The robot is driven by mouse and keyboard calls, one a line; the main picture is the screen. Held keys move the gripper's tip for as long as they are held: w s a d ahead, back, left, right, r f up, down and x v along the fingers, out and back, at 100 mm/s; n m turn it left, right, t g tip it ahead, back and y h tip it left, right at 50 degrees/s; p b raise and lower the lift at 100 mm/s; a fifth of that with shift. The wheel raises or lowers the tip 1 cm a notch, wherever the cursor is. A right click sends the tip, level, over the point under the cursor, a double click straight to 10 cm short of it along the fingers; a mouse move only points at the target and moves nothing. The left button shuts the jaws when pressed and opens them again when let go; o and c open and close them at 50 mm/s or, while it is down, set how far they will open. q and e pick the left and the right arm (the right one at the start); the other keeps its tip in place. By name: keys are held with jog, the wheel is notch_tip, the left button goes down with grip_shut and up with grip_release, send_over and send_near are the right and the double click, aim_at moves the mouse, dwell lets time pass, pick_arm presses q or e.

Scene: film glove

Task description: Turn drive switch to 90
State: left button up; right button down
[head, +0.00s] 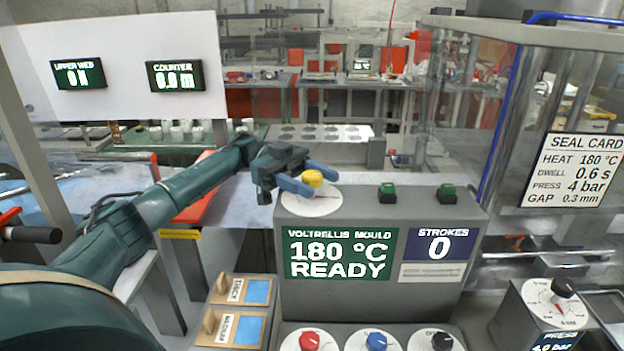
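A yellow knob (312,178) stands on a round white dial (306,208) on top of the grey mould console (378,212). No label reading "drive" is legible, so I cannot tell for sure which control is the drive switch. My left gripper (322,181) reaches in from the left, its two blue fingers apart, with the yellow knob between them. I cannot tell whether the fingers press on the knob. Part of the dial is hidden by the fingers, and its marks are too small to read. My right gripper is not in view.
The console display (340,253) reads 180 °C READY, and the strokes display (438,247) reads 0. Two green buttons (387,191) (448,192) sit right of the dial. Red (309,341), blue (376,341) and black (442,341) knobs stand below. A pressure dial (551,302) is at right.

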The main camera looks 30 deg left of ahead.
pick_arm(q)
jog(key=shift+a+f, duration=0.1)
jog(key=shift+a, duration=0.2)
jog(key=a, duration=0.1)
jog(key=a+b, duration=0.1)
jog(key=a, duration=0.1)
jog(key=a+b, duration=0.1)
jog(key=shift+w+a, duration=0.35)
jog(key=shift+w, duration=0.05)
jog(key=shift+a+f+b, duration=0.15)
jog(key=shift+a+b, duration=0.2)
jog(key=shift+b, duration=0.4)
jog(key=shift+w+a+b, duration=0.1)
jog(key=shift+a+b, duration=0.3)
jog(key=shift+a, duration=0.1)
jog(key=shift+a+r, duration=0.25)
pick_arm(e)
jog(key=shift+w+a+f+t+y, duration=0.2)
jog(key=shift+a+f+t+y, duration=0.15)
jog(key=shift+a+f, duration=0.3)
